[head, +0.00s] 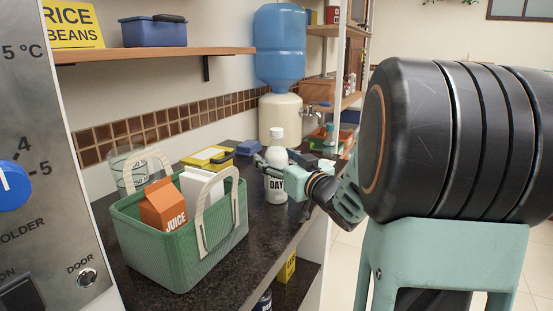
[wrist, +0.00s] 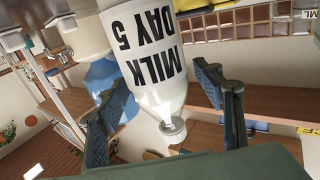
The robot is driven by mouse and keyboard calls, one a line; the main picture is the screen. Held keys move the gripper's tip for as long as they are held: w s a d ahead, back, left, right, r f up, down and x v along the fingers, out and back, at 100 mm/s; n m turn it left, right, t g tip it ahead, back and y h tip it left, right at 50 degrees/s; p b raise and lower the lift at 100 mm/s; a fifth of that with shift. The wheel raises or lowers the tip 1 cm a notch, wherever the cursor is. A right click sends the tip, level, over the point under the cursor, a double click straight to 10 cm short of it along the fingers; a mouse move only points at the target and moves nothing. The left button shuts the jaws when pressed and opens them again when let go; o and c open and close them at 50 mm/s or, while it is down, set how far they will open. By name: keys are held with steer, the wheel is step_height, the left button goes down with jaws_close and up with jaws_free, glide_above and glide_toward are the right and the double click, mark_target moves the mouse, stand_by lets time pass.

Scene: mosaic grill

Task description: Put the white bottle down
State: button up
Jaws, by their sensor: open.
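The white bottle (head: 276,186) stands upright on the dark countertop (head: 262,238), its base apparently on the surface. It has a white cap and black lettering. In the wrist view the bottle (wrist: 150,62) appears upside down and reads "MILK DAY 5". My gripper (head: 281,160) reaches in from the right at the bottle's upper part. Its fingers are open, one on each side of the bottle; the wrist view shows a gap beside the right-hand finger. Whether the other finger touches is unclear.
A green basket (head: 180,256) with an orange juice carton (head: 165,207) stands to the left in front. Behind are a yellow-lidded box (head: 208,158), a blue box (head: 248,147) and a water dispenser (head: 280,118). The counter's front edge is close to the bottle's right.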

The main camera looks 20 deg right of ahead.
steer(key=shift+r, duration=0.15)
steer(key=s+p, duration=0.2)
steer(key=s, duration=1)
steer(key=shift+d, duration=0.45)
